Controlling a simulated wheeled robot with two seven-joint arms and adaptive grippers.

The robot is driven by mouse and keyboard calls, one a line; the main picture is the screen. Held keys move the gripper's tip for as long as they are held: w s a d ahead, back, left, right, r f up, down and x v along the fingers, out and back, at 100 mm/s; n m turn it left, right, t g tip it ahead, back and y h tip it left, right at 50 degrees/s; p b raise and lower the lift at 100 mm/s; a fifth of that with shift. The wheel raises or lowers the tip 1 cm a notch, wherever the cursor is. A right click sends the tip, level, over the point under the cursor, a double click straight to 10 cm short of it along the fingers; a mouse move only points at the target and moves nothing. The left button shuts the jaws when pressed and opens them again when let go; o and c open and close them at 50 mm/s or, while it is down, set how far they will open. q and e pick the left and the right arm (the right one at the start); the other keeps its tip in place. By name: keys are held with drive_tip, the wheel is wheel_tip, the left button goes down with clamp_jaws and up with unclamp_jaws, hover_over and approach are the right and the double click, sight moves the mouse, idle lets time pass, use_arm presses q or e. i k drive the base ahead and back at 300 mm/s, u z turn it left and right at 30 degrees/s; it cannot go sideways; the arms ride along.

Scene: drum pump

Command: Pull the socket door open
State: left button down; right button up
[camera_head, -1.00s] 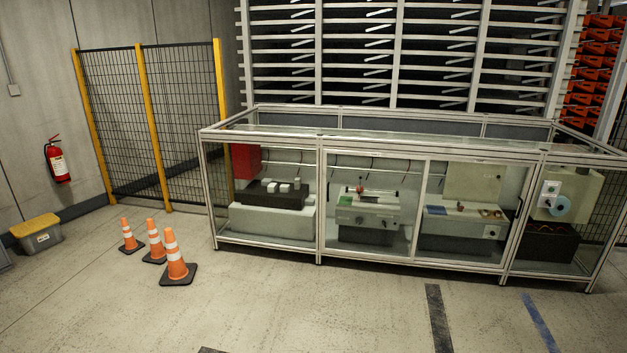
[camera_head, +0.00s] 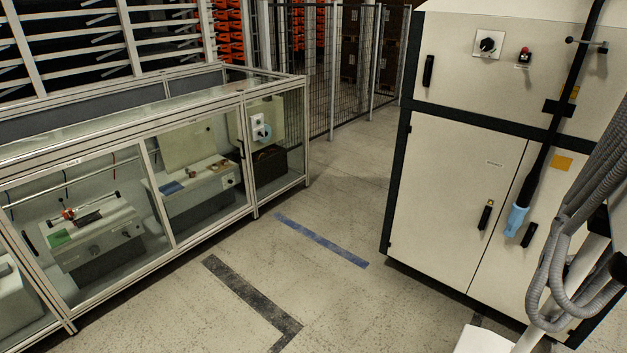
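A large cream cabinet (camera_head: 455,190) with dark trim stands at the right. Its lower front has two closed doors, the left one (camera_head: 445,210) and the right one (camera_head: 565,215), each with a black handle by the middle seam: the left handle (camera_head: 485,216) and the right handle (camera_head: 529,235). The small labels are too small to read, so I cannot tell which door is the socket door. A black handle (camera_head: 429,71), a rotary switch (camera_head: 487,44) and a red button (camera_head: 525,55) are on the upper section.
A black tube with a light blue end (camera_head: 518,219) hangs before the right door. Grey corrugated hoses (camera_head: 562,285) and white parts fill the right edge. A glazed, metal-framed enclosure (camera_head: 249,155) stands at the left. The floor between it and the cabinet is clear.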

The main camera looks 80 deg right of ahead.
sight(457, 176)
drive_tip(key=z, duration=3.4)
drive_tip(key=i, duration=1.6)
